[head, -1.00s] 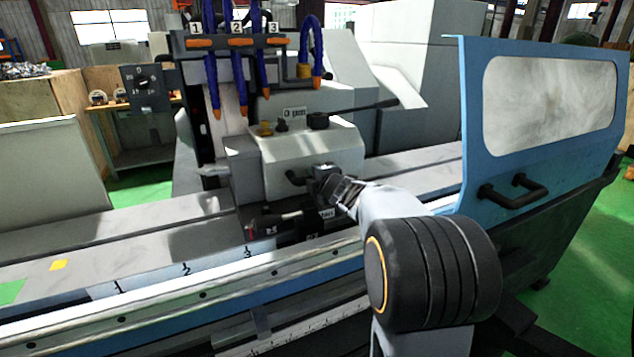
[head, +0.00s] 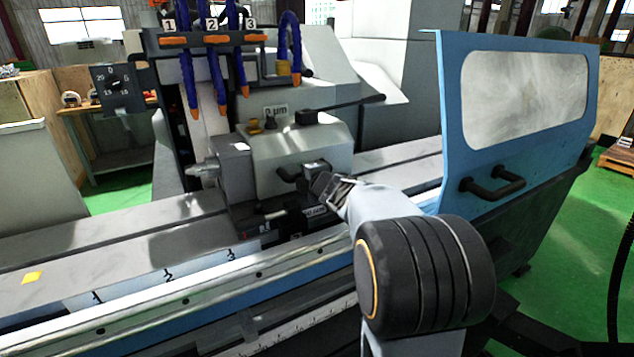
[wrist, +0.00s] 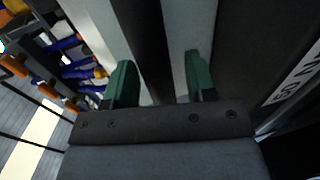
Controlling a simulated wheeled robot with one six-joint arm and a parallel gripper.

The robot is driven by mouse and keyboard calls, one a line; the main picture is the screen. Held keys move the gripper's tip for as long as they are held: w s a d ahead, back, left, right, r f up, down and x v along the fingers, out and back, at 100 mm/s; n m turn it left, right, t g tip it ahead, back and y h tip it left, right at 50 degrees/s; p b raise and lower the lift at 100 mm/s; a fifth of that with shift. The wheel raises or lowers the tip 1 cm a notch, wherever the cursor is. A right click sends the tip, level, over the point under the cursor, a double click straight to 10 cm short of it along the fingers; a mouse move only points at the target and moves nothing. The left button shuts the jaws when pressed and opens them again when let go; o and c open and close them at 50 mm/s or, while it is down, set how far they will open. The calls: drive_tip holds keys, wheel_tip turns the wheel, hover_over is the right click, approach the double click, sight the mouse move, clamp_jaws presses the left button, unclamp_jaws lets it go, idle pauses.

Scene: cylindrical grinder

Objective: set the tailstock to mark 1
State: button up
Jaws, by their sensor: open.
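The tailstock (head: 305,150) is a pale grey block with a dark base on the machine's ways, its pointed centre facing left. It stands to the right of mark 3 (head: 230,257). Mark 2 (head: 168,274) and mark 1 (head: 97,297) lie further left on the pale strip. A dark bar handle (head: 287,176) is on the tailstock's front. My gripper (head: 322,184) is at the tailstock's front, just right of this handle. Contact cannot be told. In the wrist view its green fingers (wrist: 159,78) are apart, with a pale bar and a dark surface beyond them.
Blue coolant hoses (head: 215,80) with orange tips hang behind the tailstock. A blue door (head: 515,130) with a window and handle stands at the right. The ways (head: 130,235) to the left of the tailstock look clear. A yellow patch (head: 32,278) lies on them.

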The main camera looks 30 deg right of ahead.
drive_tip(key=s+r+p, duration=0.1)
drive_tip(key=s+r, duration=0.1)
drive_tip(key=s, duration=1)
drive_tip(key=shift+r, duration=0.2)
drive_tip(key=shift+s, duration=0.1)
